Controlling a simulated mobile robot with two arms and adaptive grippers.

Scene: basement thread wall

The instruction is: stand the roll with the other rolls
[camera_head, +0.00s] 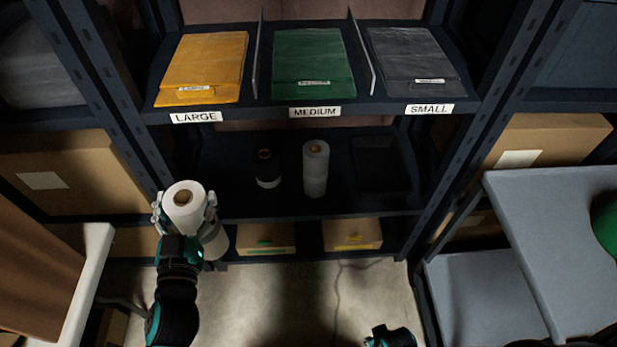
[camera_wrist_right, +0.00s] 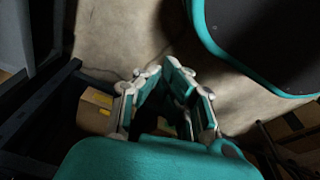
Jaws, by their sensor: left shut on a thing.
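A white paper roll with a brown core (camera_head: 185,212) stands upright in my left gripper (camera_head: 184,204), in front of the left end of the shelving. The gripper's fingers are shut around its sides.
A dark tray (camera_head: 378,164) sits right of the rolls. Yellow, green and grey packs lie on the labelled upper shelf (camera_head: 315,112). Cardboard boxes (camera_head: 266,238) sit below. A shelf upright (camera_head: 108,85) is close to the held roll. A grey-topped cart (camera_head: 540,225) stands at right.

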